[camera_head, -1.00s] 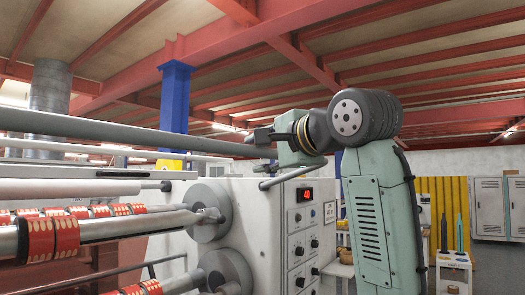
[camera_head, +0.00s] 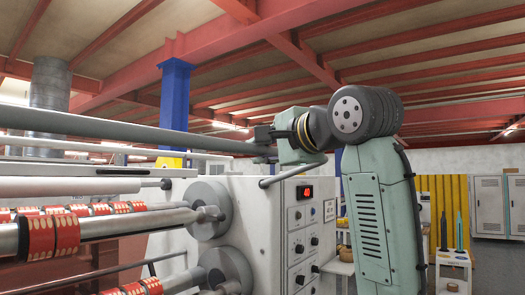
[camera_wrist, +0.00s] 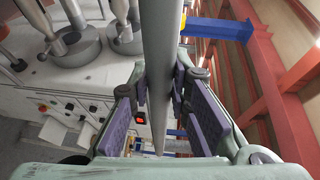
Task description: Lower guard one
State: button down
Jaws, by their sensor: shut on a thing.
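Guard one appears as a long grey round bar (camera_head: 100,129) across the upper left of the head view, above the machine's rollers. The exact contact at the fingertips is partly hidden by the bar and the fingers.
The white machine cabinet (camera_head: 260,222) with knobs and a red display stands below my gripper. Rollers with red printed tape (camera_head: 68,232) lie below the bar. A thin grey rod (camera_head: 292,173) sticks out just beneath the gripper. Open air surrounds the bar above.

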notch_tip(320, 180, down, 19)
jog(key=m+t+y+b, duration=0.35)
jog(key=t+b, duration=0.35)
jog(key=b, duration=1.6)
jog(key=w+a+f+m+t+h+b, duration=0.3)
jog(key=w+a+f, duration=0.5)
jog(key=a+f, duration=0.4)
jog(key=shift+w+f+m+t+b, duration=0.4)
jog(key=shift+m+t+b, duration=0.45)
jog(key=shift+m+t, duration=0.4)
jog(key=shift+a+h, duration=0.1)
jog(key=shift+h, duration=0.15)
jog(key=c, duration=1.5)
grip_release()
